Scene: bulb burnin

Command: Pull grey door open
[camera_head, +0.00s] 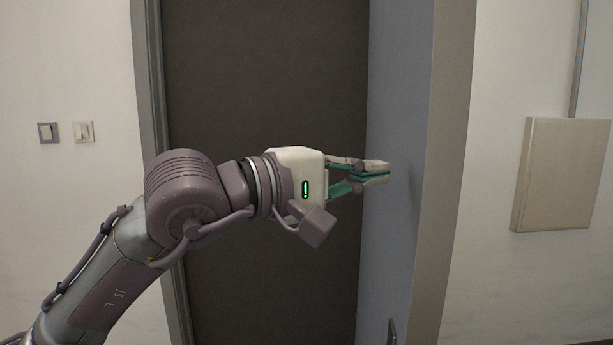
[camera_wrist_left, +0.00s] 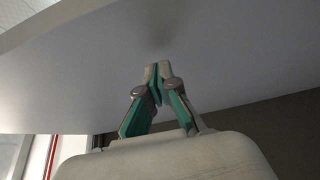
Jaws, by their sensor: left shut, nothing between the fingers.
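The grey door (camera_head: 395,90) stands swung open on the right side of the doorway, its inner face turned left and its pale edge (camera_head: 450,150) toward me. A dark handle (camera_head: 391,331) shows low on that face. My left gripper (camera_head: 388,172) is shut and empty, its fingertips pointing right at the door's face. In the left wrist view the shut fingertips (camera_wrist_left: 157,70) point at the broad grey door surface (camera_wrist_left: 230,50), with a faint shadow just ahead of them. I cannot tell whether they touch it. My right gripper is in neither view.
The dark doorway area (camera_head: 265,80) lies behind my arm, with a grey frame post (camera_head: 150,90) on its left. Light switches (camera_head: 83,131) are on the left wall. A beige wall box (camera_head: 560,175) with a conduit is on the right wall.

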